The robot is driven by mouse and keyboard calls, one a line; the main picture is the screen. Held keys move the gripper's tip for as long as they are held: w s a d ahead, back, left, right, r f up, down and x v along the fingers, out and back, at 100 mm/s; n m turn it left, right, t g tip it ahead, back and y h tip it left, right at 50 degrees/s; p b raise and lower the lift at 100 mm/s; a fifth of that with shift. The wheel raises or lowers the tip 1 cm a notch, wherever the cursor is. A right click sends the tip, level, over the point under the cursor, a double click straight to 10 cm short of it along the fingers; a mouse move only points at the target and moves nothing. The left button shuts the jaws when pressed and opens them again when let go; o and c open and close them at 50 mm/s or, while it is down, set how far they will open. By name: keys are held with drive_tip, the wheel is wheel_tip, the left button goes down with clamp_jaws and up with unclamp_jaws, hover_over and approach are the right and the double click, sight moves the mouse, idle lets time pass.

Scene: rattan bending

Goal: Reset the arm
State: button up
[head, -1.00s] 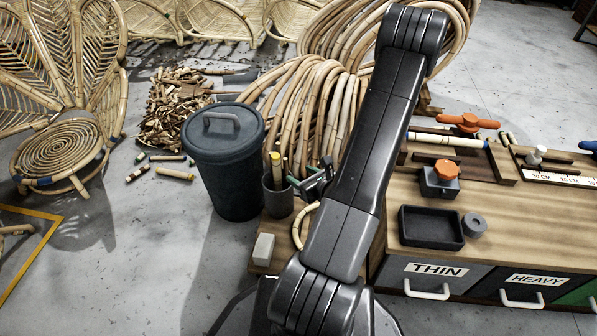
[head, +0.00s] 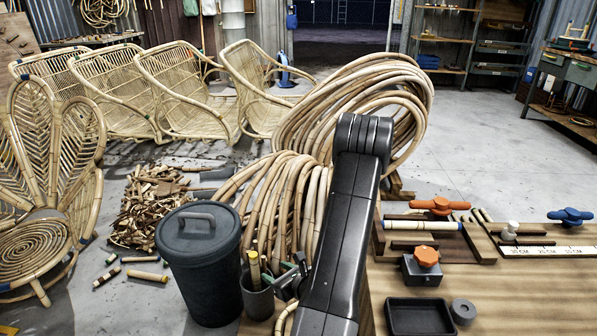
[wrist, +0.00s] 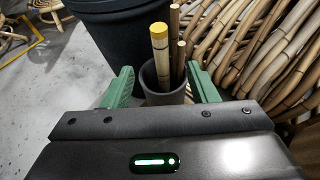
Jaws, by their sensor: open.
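My gripper (wrist: 162,88) shows in the wrist view with its two green fingers spread wide and nothing between their tips. Beyond it stands a grey cup (wrist: 165,92) holding several thin sticks, one with a yellow end (wrist: 159,45). In the head view my arm rises at the centre and folds back down. My gripper (head: 290,280) is partly hidden behind the arm, close to the right side of the cup (head: 258,298). I cannot tell from these views whether the fingers touch the cup.
A dark lidded bin (head: 205,270) stands left of the cup. Rattan coils (head: 275,205) are behind it. The workbench (head: 510,290) at right carries a black tray (head: 420,318), an orange-knobbed clamp (head: 425,262) and a ruler strip (head: 540,251). Open floor (head: 480,150) lies at the back right.

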drive_tip(key=b+x, duration=0.1)
drive_tip(key=x, duration=0.3)
drive_tip(key=b+x, duration=0.1)
drive_tip(key=x, duration=0.2)
drive_tip(key=b+x, duration=0.1)
drive_tip(key=x, duration=0.3)
drive_tip(key=shift+w+a+r, duration=0.2)
drive_tip(key=shift+w+a, duration=0.05)
drive_tip(key=shift+a, duration=0.05)
drive_tip(key=shift+r, duration=0.25)
drive_tip(key=shift+f, duration=0.45)
drive_tip(key=p+v, duration=0.4)
drive_tip(key=v, duration=1)
drive_tip(key=b+x, duration=0.1)
drive_tip(key=x, duration=0.3)
drive_tip(key=b+x, duration=0.2)
drive_tip(key=x, duration=0.3)
drive_tip(key=b+x, duration=0.1)
drive_tip(key=x, duration=0.4)
drive_tip(key=shift+a+f, duration=0.1)
drive_tip(key=shift+f, duration=0.25)
wheel_tip(320, 180, up, 18)
drive_tip(key=p, duration=1.2)
hover_over(256, 262)
drive_tip(key=shift+s+d+f, duration=0.15)
drive_tip(key=shift+d, duration=0.1)
drive_tip(key=shift+s, duration=0.1)
